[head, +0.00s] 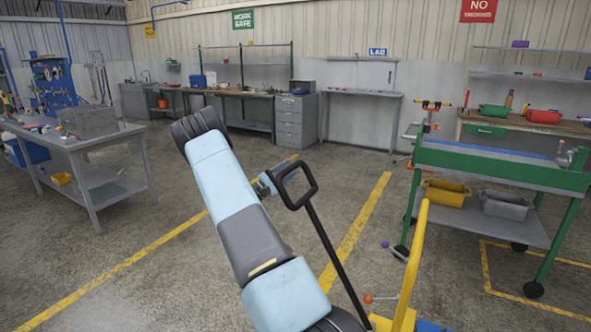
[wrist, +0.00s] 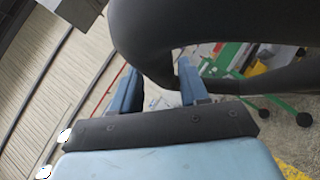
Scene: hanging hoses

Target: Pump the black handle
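The black handle (head: 287,187) is a closed loop on top of a slanted black shaft (head: 335,258) that runs down to a yellow and blue base at the bottom edge. My gripper (head: 268,184) is at the left side of the loop. In the wrist view, the black handle (wrist: 205,22) looms large across the top, very close. The two blue fingers of my gripper (wrist: 158,85) stand apart, with a corner of the loop in front of and partly between their tips. I cannot tell whether either finger touches it.
A yellow curved bar (head: 411,262) rises right of the shaft. A green cart (head: 510,171) with bins stands at right. A grey workbench (head: 92,142) is at left, and a drawer cabinet (head: 296,121) is at the back. Open concrete floor lies between.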

